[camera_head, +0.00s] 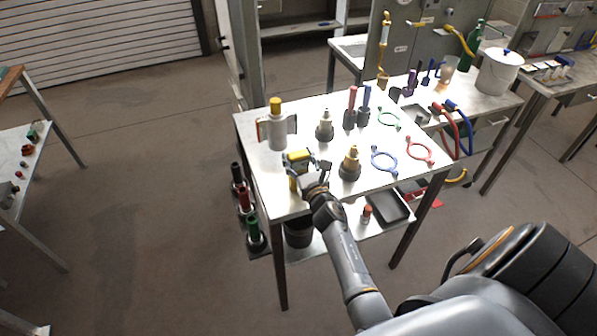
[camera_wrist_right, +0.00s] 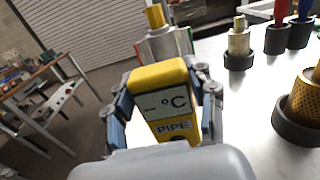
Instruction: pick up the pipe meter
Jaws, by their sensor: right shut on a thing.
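I cannot tell whether the meter touches the tabletop. My left gripper is not in view.
The white table (camera_head: 245,130) bears a yellow-capped canister (camera_head: 277,128), a brass fitting (camera_head: 350,163), a silver fitting (camera_head: 325,126), and blue (camera_head: 384,160) and red (camera_head: 419,151) rings. Open floor lies to the left.

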